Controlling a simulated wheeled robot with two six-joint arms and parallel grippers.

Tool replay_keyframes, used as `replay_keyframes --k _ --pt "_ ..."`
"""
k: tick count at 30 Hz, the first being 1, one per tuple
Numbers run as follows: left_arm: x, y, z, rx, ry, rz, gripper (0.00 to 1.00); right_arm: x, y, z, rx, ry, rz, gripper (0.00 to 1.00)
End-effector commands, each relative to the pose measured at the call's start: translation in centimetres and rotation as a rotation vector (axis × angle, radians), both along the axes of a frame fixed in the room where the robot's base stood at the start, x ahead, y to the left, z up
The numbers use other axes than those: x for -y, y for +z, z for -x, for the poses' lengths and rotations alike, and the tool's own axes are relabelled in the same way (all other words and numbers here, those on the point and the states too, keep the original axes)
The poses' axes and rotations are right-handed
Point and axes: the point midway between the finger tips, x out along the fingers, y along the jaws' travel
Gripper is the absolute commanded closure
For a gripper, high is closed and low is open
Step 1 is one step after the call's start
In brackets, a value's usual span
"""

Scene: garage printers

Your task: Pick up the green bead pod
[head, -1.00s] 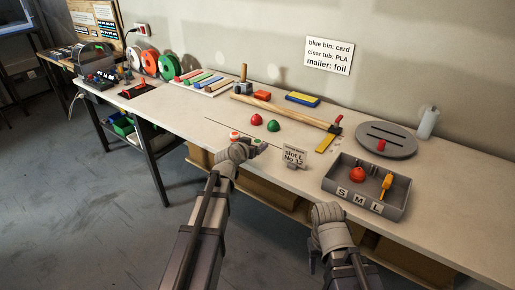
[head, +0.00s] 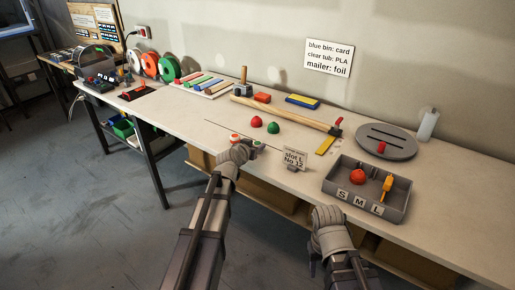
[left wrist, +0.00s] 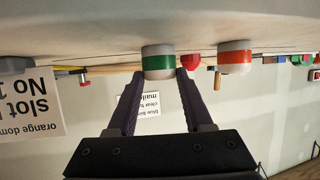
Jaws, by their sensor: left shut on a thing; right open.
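The green bead pod (left wrist: 158,62), a short white cylinder with a green band, is between the two fingers of my left gripper (left wrist: 160,77) in the left wrist view, which shows the scene upside down. The fingers are shut on its sides. In the head view the pod (head: 257,144) is partly hidden by my left gripper (head: 254,149) near the front edge of the bench. A similar pod with an orange-red band (left wrist: 234,57) stands beside it, apart from the fingers. My right gripper (head: 313,264) is open and empty, low in front of the bench.
A grey tray (head: 338,188) marked S, M, L lies further right. Bench surface between is clear.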

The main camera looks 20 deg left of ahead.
Motion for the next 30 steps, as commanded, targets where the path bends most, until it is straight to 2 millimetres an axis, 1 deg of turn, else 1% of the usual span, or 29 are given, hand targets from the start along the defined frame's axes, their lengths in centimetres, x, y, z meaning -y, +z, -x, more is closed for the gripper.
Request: replay_keyframes --k 1,2,11,17,23,30 --pt "0.0 0.0 0.0 0.000 0.000 0.000 0.98 0.0 0.0 0.0 0.000 0.000 0.000 0.50" --pt "0.0 0.0 0.0 0.000 0.000 0.000 1.00 0.0 0.0 0.0 0.000 0.000 0.000 0.50" --pt "0.0 0.1 0.0 0.000 0.000 0.000 1.00 0.0 0.1 0.0 0.000 0.000 0.000 0.50" --pt "0.0 1.2 0.0 0.000 0.000 0.000 1.00 0.0 1.2 0.0 0.000 0.000 0.000 0.50" --pt "0.0 3.6 0.0 0.000 0.000 0.000 1.00 0.0 3.6 0.0 0.000 0.000 0.000 0.50" --pt "0.0 7.4 0.0 0.000 0.000 0.000 1.00 0.0 7.4 0.0 0.000 -0.001 0.000 0.50"
